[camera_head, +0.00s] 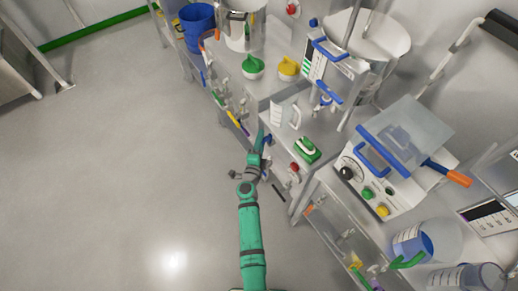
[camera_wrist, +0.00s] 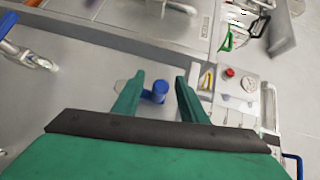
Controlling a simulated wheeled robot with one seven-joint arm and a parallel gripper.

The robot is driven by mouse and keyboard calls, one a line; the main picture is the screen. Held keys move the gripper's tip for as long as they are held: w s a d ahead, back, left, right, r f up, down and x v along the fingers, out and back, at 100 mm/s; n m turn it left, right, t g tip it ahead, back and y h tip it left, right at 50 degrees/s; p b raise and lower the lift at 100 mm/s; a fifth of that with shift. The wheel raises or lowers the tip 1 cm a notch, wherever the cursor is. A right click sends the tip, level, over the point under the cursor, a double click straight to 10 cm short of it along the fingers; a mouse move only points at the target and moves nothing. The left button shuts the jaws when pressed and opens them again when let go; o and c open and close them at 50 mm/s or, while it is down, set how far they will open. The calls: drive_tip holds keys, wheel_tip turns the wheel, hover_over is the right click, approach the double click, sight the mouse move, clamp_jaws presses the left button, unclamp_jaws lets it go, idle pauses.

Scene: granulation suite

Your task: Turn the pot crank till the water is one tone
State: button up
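My gripper (camera_head: 259,145) is stretched out at the front edge of the steel bench. In the wrist view my gripper's two green fingers (camera_wrist: 158,85) are apart, with nothing held. A small blue knob (camera_wrist: 156,92) shows between and beyond the fingertips; I cannot tell whether it is the crank's grip. A steel pot (camera_head: 240,28) stands at the far end of the bench. A wide pale vessel (camera_head: 385,38) stands at the back, behind a blue-handled panel. I cannot tell which vessel is the crank pot, and the water's tone cannot be made out.
A blue bucket (camera_head: 198,24) is at the far end. A green-handled block (camera_head: 306,149) and a white jug (camera_head: 285,113) are near my gripper. A machine with a clear lid (camera_head: 405,130) and a blue-liquid beaker (camera_head: 422,241) are at right. The floor at left is clear.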

drive_tip(key=shift+x, duration=1.5)
clamp_jaws()
